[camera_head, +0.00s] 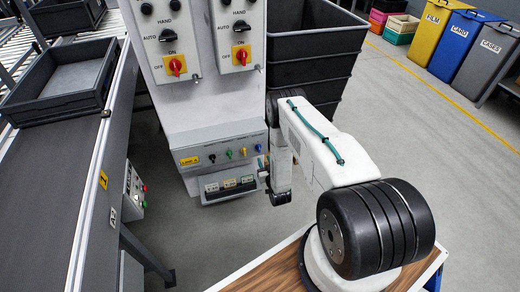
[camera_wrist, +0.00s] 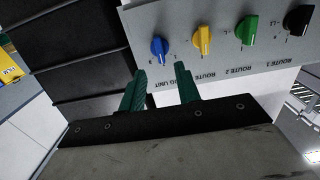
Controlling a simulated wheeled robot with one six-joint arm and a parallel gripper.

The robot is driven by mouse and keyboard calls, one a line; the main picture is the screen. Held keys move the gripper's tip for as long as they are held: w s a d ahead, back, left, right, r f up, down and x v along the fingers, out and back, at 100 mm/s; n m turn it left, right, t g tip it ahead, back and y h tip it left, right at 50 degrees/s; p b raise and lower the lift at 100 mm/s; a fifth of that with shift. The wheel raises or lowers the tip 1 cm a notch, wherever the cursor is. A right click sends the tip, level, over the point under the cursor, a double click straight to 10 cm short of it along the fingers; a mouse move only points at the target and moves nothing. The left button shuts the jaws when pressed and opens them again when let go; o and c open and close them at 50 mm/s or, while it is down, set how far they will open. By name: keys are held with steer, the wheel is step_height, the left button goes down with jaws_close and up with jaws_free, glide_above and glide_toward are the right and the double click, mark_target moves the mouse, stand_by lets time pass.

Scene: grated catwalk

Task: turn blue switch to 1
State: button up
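The blue switch (camera_wrist: 159,50) is a small rotary knob at the end of a row on a grey panel (camera_wrist: 222,60). It also shows at the right end of the row in the head view (camera_head: 258,148). My gripper (camera_wrist: 160,70) is open, with two green fingers apart and nothing between them. The fingertips point at the blue switch and appear just short of it; I cannot tell the exact gap. In the head view my gripper hangs beside the panel's right end, its fingers hardly visible. The marks around the blue switch are too small to read.
A yellow knob (camera_wrist: 202,40), a green knob (camera_wrist: 246,30) and a black knob (camera_wrist: 298,20) sit along the same panel. Breakers (camera_head: 230,187) lie below it. A conveyor (camera_head: 70,170) runs at the left.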

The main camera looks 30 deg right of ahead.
mark_target(260, 147)
steer(key=shift+t, duration=0.3)
steer(key=x, duration=0.5)
steer(key=r+x, duration=0.1)
steer(key=x, duration=0.2)
steer(key=shift+r, duration=0.15)
jaws_close()
steer(key=shift+s, duration=0.1)
